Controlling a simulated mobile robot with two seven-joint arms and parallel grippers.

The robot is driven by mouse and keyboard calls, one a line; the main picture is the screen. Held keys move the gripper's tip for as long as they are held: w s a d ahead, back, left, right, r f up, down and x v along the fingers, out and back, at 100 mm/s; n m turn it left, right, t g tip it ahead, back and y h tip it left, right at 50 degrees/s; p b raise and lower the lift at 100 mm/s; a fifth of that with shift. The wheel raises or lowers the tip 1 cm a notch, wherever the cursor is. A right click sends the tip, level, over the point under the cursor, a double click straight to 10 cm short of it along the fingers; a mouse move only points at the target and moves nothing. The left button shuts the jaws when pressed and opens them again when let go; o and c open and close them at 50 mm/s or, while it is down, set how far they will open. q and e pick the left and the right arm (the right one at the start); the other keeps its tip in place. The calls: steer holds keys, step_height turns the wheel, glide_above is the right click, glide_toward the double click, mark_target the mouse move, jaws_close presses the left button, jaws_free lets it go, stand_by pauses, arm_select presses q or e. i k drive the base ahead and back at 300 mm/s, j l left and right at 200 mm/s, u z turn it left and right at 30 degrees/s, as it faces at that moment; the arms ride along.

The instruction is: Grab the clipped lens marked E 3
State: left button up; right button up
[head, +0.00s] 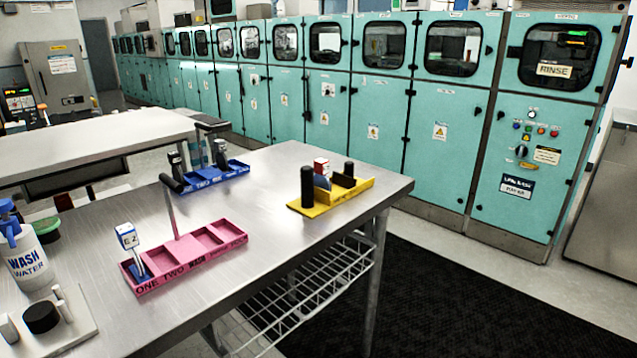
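A pink tray (190,262) lettered ONE, TWO, WASH lies on the steel table. A clip with a blue-and-white marked head (127,236) stands upright in its left compartment, on a blue foot. Its mark looks like an E with a figure, but is too small to read surely. A yellow tray (352,194) farther right holds a piece with a red-and-white top (321,167) between black posts. A blue tray (215,182) at the back holds several upright grey and dark pieces; their marks cannot be read. Neither of my grippers shows in this view.
A WASH WATER bottle (25,262) and a pale plate with a black round knob (41,317) stand at the table's left. A dark-handled rod (171,205) rises from the pink tray. Bare steel (270,240) lies between the trays. Teal cabinets (440,135) line the back.

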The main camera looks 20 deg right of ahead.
mark_target(321, 166)
steer(key=i+l+u, duration=0.15)
steer(key=l, duration=0.35)
steer(key=i+l+u, duration=0.15)
steer(key=l, duration=0.4)
steer(key=i+l+u, duration=0.2)
steer(key=l, duration=0.35)
steer(key=i+l+u, duration=0.15)
steer(key=l, duration=0.45)
steer(key=l+u, duration=0.15)
steer(key=l, duration=0.4)
steer(key=i, duration=0.05)
